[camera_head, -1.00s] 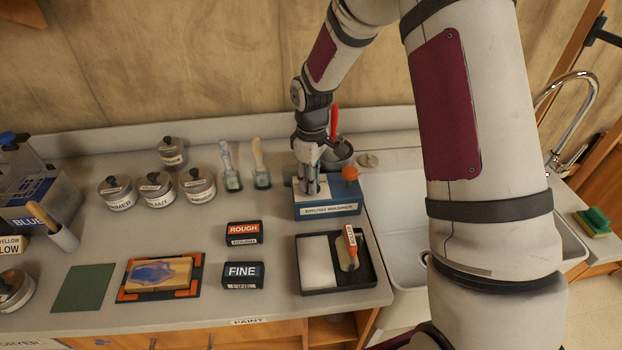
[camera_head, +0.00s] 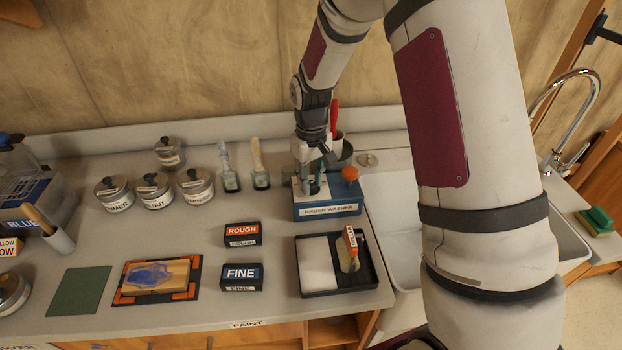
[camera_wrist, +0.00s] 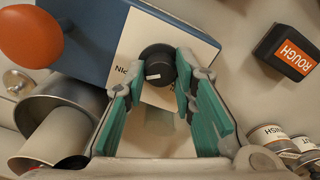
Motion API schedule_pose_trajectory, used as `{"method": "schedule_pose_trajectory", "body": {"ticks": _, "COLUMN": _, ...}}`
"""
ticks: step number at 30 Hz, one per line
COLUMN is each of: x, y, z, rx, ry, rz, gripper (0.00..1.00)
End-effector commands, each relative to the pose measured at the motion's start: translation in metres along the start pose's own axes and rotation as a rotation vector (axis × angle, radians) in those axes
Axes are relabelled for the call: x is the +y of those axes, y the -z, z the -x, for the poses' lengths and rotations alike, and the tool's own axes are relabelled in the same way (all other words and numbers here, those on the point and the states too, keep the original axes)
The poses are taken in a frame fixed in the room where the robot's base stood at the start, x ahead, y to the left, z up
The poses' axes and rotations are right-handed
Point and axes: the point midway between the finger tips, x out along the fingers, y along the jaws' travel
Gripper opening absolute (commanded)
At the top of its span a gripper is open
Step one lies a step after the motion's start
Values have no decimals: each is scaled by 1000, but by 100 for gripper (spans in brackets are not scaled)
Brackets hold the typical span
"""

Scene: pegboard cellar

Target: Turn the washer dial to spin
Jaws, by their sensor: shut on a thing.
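In the head view my gripper (camera_head: 310,182) reaches down onto the washer and hides the dial.
An orange knob (camera_head: 350,173) sticks up at the washer's right end. Metal cups (camera_wrist: 65,125) stand close beside my gripper. A black tray (camera_head: 368,278) lies in front of the washer.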

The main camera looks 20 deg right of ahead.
Motion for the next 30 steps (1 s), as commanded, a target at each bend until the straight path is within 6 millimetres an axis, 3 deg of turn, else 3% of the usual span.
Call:
{"method": "schedule_pose_trajectory", "body": {"ticks": 11, "x": -1, "y": 0, "z": -1, "rx": -1, "ry": 2, "rz": -5, "gripper": 0}}
{"method": "schedule_pose_trajectory", "body": {"ticks": 12, "x": -1, "y": 0, "z": -1, "rx": -1, "ry": 2, "rz": -5, "gripper": 29}}
{"method": "schedule_pose_trajectory", "body": {"ticks": 15, "x": -1, "y": 0, "z": 0, "rx": -1, "ry": 1, "rz": -5, "gripper": 45}}
{"method": "schedule_pose_trajectory", "body": {"ticks": 25, "x": 0, "y": 0, "z": 3, "rx": 1, "ry": 0, "rz": -4, "gripper": 45}}
{"method": "schedule_pose_trajectory", "body": {"ticks": 30, "x": 0, "y": 1, "z": 23, "rx": 3, "ry": 0, "rz": -4, "gripper": 45}}
